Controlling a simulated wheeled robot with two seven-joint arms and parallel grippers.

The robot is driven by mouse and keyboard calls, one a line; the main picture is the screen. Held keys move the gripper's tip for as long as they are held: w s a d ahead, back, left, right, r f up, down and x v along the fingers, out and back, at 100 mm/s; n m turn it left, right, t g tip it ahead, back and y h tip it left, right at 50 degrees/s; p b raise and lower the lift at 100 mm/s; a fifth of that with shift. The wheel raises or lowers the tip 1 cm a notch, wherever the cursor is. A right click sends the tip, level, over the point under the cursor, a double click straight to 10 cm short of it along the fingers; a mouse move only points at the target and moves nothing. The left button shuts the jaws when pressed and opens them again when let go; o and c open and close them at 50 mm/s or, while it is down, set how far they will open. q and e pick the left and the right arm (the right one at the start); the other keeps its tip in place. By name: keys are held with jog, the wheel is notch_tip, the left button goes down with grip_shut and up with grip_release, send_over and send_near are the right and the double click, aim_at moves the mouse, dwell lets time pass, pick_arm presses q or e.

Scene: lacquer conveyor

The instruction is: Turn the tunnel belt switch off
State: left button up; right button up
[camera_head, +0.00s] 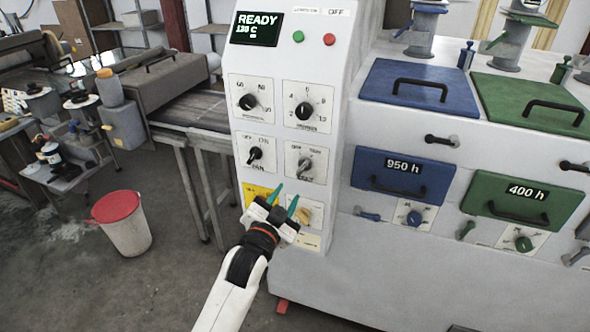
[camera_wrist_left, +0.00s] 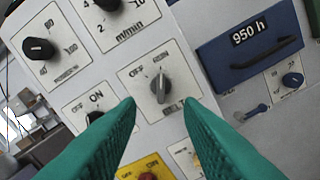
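A grey rotary switch marked OFF, RUN and BELT sits on the white control panel, in the head view (camera_head: 305,164) and in the middle of the left wrist view (camera_wrist_left: 160,88). In the wrist view its grip points up toward the RUN side; OFF is at its upper left. My left gripper (camera_head: 284,201) is open and empty in front of the panel, below the switch in the head view. In the wrist view its green fingers (camera_wrist_left: 160,103) stand apart on either side below the switch, not visibly touching it. My right gripper is not in view.
A black ON switch (camera_head: 255,154) is left of the belt switch, with black dials (camera_head: 248,102) (camera_head: 304,111) above. A blue drawer (camera_head: 403,176) is to the right. A red-lidded bin (camera_head: 121,222) stands on the floor left.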

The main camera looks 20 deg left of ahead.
aim_at(302, 170)
pick_arm(q)
jog(key=w, duration=0.3)
jog(key=w+p, duration=0.1)
jog(key=w, duration=0.3)
jog(key=w+p, duration=0.1)
jog(key=w, duration=0.3)
jog(key=shift+d, duration=0.25)
jog(key=shift+f, duration=0.1)
grip_shut()
